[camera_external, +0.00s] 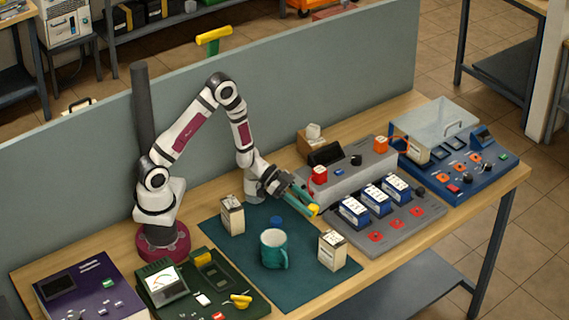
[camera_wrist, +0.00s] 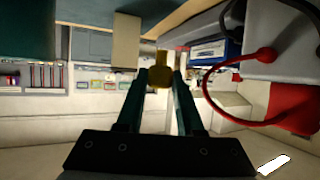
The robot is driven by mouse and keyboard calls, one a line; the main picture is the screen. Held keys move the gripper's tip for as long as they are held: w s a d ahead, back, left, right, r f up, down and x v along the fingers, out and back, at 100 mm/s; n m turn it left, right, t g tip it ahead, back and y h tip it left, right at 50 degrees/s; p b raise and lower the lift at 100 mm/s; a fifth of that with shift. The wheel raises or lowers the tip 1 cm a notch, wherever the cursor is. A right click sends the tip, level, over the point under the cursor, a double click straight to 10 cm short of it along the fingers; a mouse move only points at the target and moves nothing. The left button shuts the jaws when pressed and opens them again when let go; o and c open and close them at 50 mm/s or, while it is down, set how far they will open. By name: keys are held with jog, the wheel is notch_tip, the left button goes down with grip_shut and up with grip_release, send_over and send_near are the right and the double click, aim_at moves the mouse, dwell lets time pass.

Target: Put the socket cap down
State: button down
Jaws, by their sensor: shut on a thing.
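My gripper (camera_external: 308,204) is above the right part of the dark teal mat (camera_external: 305,286), reaching to the right. It is shut on a small yellow piece, which I take for the socket cap (camera_external: 314,210). In the wrist view the yellow cap (camera_wrist: 159,72) sits between the tips of the two teal fingers (camera_wrist: 160,84). The cap is held above the bench, close to the left edge of the grey panel with blue batteries (camera_external: 376,202). Its far side is hidden.
A red lead (camera_wrist: 212,82) loops at right in the wrist view. The mat's front corner is clear.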

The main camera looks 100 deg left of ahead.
jog(key=shift+a+f, duration=0.15)
jog(key=shift+f, duration=0.95)
jog(key=shift+a+f, duration=0.1)
jog(key=shift+f, duration=0.95)
jog(key=shift+f, duration=0.1)
jog(key=shift+f, duration=0.35)
jog(key=shift+f, duration=0.1)
jog(key=c, duration=0.5)
grip_release()
jog(key=shift+c, duration=0.2)
jog(key=r+v, duration=0.1)
jog(key=v, duration=0.7)
jog(key=shift+w, duration=0.25)
jog(key=shift+d, duration=0.1)
